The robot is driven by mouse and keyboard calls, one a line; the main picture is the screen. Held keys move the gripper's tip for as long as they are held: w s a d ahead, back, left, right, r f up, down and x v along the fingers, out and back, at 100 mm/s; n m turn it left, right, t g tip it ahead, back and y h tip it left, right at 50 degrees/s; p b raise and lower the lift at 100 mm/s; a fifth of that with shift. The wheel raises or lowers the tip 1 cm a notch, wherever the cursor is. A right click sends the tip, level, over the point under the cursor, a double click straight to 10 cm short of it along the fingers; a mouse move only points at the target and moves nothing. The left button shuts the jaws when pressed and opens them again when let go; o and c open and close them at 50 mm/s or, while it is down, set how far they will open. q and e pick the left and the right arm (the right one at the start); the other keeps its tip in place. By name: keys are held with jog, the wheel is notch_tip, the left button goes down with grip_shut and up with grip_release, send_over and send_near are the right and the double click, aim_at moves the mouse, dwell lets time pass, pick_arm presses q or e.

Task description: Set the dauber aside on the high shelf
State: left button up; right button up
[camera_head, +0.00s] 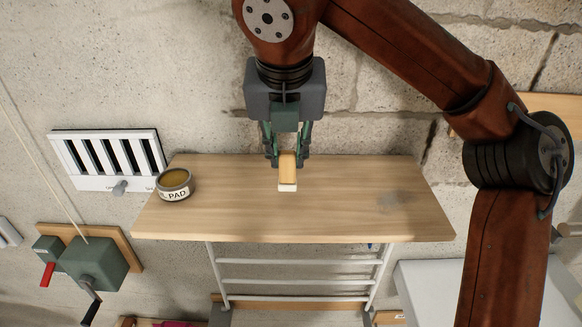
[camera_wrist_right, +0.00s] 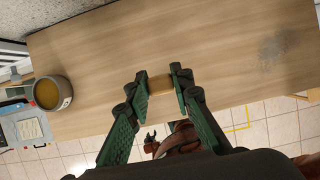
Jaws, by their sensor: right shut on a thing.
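The dauber (camera_head: 288,170) is a small tan wooden block with a pale lower end. My right gripper (camera_head: 287,158) is shut on it, pointing down over a wide wooden board (camera_head: 225,215). The wrist view shows the dauber (camera_wrist_right: 160,84) between the two green fingers (camera_wrist_right: 162,88). I cannot tell whether its lower end touches the board. Another wooden shelf edge (camera_head: 545,112) shows at the right, partly behind my arm; I cannot tell which one is the high shelf. A small dark claw on a reddish arm, apparently my left gripper (camera_wrist_right: 150,142), shows low in the wrist view.
A round pad tin (camera_head: 175,184) stands at the board's left end. A grey smudge (camera_head: 395,202) marks its right side. A white slotted panel (camera_head: 108,158) and a green crank box (camera_head: 95,267) are on the wall to the left. The board's middle is otherwise clear.

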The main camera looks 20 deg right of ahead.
aim_at(288, 170)
jog(key=shift+s+x, duration=0.2)
jog(key=shift+x, duration=0.7)
jog(key=shift+s+x, duration=0.2)
jog(key=shift+x, duration=0.65)
jog(key=shift+s+a+f, duration=0.1)
jog(key=shift+a+f, duration=0.05)
jog(key=shift+f, duration=0.1)
jog(key=shift+f, duration=0.2)
jog(key=o, duration=1)
jog(key=shift+r, duration=0.1)
jog(key=shift+r, duration=0.15)
jog(key=v, duration=1.2)
